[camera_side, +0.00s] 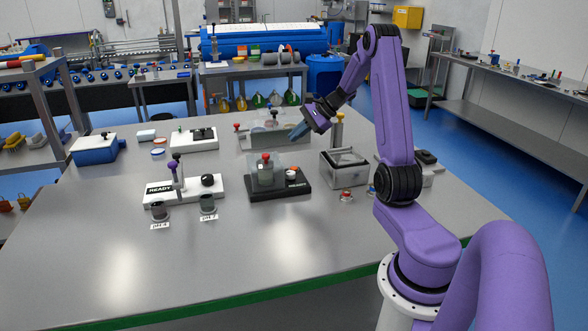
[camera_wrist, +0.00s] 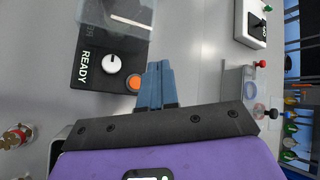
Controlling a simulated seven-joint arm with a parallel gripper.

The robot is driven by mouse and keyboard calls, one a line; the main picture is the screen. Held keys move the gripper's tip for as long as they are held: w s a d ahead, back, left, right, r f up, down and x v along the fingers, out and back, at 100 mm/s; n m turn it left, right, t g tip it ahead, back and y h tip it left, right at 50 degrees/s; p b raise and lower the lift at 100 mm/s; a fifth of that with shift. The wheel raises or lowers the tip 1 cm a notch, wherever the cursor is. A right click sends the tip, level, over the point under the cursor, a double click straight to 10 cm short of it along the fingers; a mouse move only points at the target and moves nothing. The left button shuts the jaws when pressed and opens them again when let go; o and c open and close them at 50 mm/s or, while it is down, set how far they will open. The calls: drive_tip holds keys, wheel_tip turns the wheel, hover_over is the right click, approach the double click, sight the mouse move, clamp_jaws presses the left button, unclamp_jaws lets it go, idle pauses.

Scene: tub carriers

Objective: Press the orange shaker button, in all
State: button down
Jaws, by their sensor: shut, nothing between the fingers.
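The orange button (camera_wrist: 134,82) sits on the black shaker base (camera_wrist: 92,88), marked READY, beside a white dial (camera_wrist: 111,64). In the wrist view it is just left of my blue fingertips. In the side view the shaker base (camera_side: 280,193) stands mid-table, with a small orange and white control (camera_side: 292,172) at its right. A clear cover (camera_side: 265,176) with a red knob stands on its left part. My gripper (camera_side: 297,133) is shut and empty, raised above the table, apart from the shaker. The fingers also show in the wrist view (camera_wrist: 158,68).
Behind are a clear tray (camera_side: 258,140) and a white unit (camera_side: 195,140). The front table is clear.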

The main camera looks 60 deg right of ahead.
sight(297, 168)
drive_tip(key=shift+f, duration=3.95)
drive_tip(key=shift+f, duration=0.1)
drive_tip(key=shift+f, duration=0.3)
drive_tip(key=shift+f, duration=0.45)
drive_tip(key=shift+r, duration=0.85)
drive_tip(key=shift+r, duration=2.55)
drive_tip(key=shift+a, duration=0.1)
